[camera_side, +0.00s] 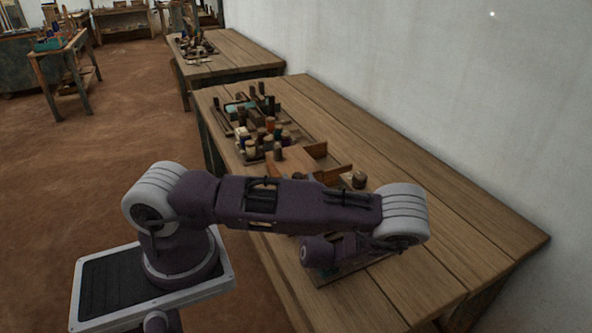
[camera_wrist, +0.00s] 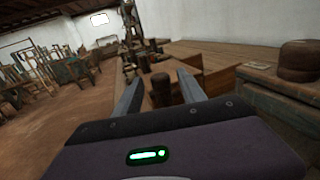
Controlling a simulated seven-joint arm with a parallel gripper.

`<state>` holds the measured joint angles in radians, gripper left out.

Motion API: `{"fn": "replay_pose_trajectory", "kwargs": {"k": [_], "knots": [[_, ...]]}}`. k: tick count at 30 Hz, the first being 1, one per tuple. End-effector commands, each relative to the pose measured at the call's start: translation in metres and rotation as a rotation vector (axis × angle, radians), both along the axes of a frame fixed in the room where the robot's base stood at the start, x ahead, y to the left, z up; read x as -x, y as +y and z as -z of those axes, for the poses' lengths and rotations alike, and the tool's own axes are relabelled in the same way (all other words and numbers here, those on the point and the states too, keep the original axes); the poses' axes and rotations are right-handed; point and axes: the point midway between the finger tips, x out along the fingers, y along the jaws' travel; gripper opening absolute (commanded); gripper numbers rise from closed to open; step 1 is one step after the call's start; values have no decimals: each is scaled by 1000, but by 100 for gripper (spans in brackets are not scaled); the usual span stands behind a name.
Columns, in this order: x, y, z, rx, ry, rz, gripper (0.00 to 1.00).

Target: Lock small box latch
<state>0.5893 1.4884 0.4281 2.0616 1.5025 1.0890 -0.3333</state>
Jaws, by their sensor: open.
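In the wrist view my gripper (camera_wrist: 158,95) is open, its two grey fingers spread with nothing held between them. A dark brown cylinder (camera_wrist: 161,88) shows between the fingers, beyond or near their tips; I cannot tell the distance. A wooden box with raised side boards (camera_wrist: 215,81) stands just right of the fingers. In the side view the box's boards (camera_side: 315,150) rise behind my arm, and my arm hides much of the box. I cannot make out the latch in either view. My gripper's fingers are hidden in the side view.
The wooden table (camera_side: 400,170) runs along a white wall, with clear planks on its right. A tray of spools and small blocks (camera_side: 262,125) lies beyond the box. A round brown piece (camera_side: 359,180) stands right of the box. Another table (camera_side: 230,50) is farther back.

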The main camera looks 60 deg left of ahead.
Motion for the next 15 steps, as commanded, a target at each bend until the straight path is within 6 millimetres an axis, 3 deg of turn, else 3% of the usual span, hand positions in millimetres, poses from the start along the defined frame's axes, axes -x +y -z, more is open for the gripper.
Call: {"fn": "replay_pose_trajectory", "kwargs": {"k": [7,15], "knots": [[-13,42,-1,-2,0,-2,48],[-16,50,-1,-1,1,1,48]]}}
